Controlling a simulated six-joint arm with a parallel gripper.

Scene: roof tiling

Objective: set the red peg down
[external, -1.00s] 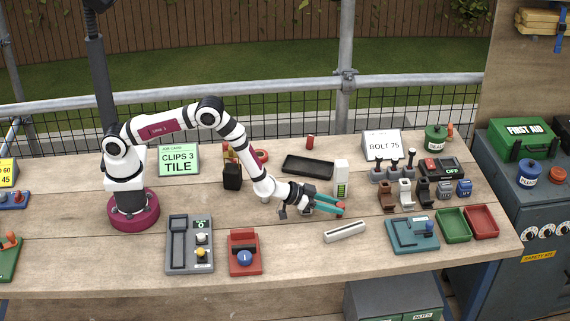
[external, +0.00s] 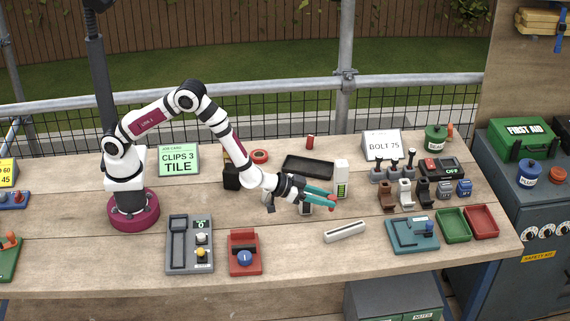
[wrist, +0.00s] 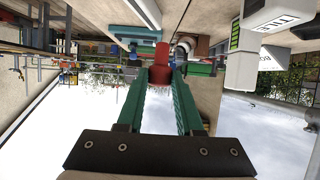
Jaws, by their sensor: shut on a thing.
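The red peg (wrist: 161,54) is between the tips of my gripper's teal fingers in the wrist view. My gripper (wrist: 162,76) is shut on it. In the external view my gripper (external: 330,200) reaches right over the middle of the bench, and only a small red end of the peg (external: 333,205) shows at the fingertips. The peg appears held above the bench; its exact height is hard to tell. A similar red cylinder (external: 310,142) stands at the back of the bench.
A white slotted bar (external: 345,232) lies in front of my gripper. A white upright box (external: 341,178) stands close behind the fingertips, and a black tray (external: 308,166) lies farther back. A teal device (external: 412,235) is at the right. Bare bench shows around the bar.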

